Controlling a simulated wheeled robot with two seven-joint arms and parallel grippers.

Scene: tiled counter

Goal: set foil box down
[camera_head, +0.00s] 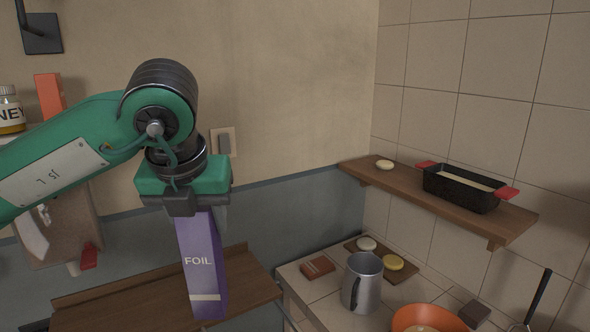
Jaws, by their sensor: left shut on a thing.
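The foil box (201,262) is a tall purple carton with the word FOIL and a pale band near its lower end. My left gripper (185,208) comes in from the left and is shut on the top of the foil box. The box hangs nearly upright, tilted slightly, in front of a brown wooden shelf (120,303). Its lower end overlaps the shelf in the picture; I cannot tell whether it touches. My right gripper is out of view.
A tiled counter (318,292) at the right holds a metal mug (362,284), an orange bowl (427,320) and a board with round items. A wall shelf (430,197) above bears a black pan (461,188) with red handles. A honey jar (10,112) stands at far left.

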